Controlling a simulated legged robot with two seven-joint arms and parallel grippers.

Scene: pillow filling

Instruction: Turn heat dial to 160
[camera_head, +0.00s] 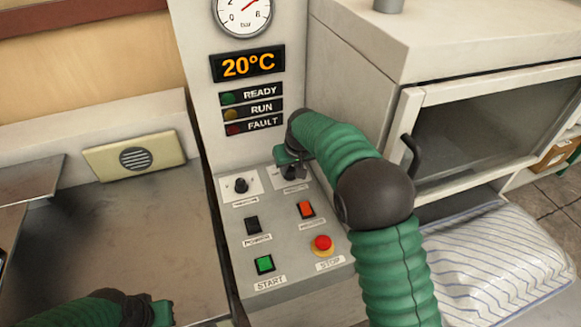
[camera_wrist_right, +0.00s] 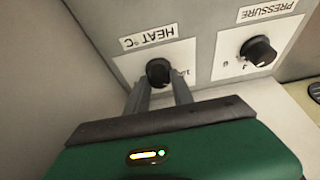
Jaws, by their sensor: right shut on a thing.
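The heat dial (camera_wrist_right: 158,72) is a black knob on a white plate labelled HEAT °C in the right wrist view. My right gripper (camera_wrist_right: 159,88) has a finger on each side of it and is shut on it. In the head view, my right gripper (camera_head: 289,165) is over the upper right plate of the sloping panel and mostly hides the dial. The display (camera_head: 247,65) reads 20°C in orange. The dial's pointer is hidden or too small to read. My left gripper (camera_head: 145,310) is at the bottom left; its fingers are not clear.
The pressure dial (camera_head: 240,185) is close beside the heat dial. Below are the power switch (camera_head: 252,225), an orange switch (camera_head: 306,208), the green start button (camera_head: 264,264) and the red stop button (camera_head: 322,243). A striped pillow (camera_head: 490,262) lies at the right.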

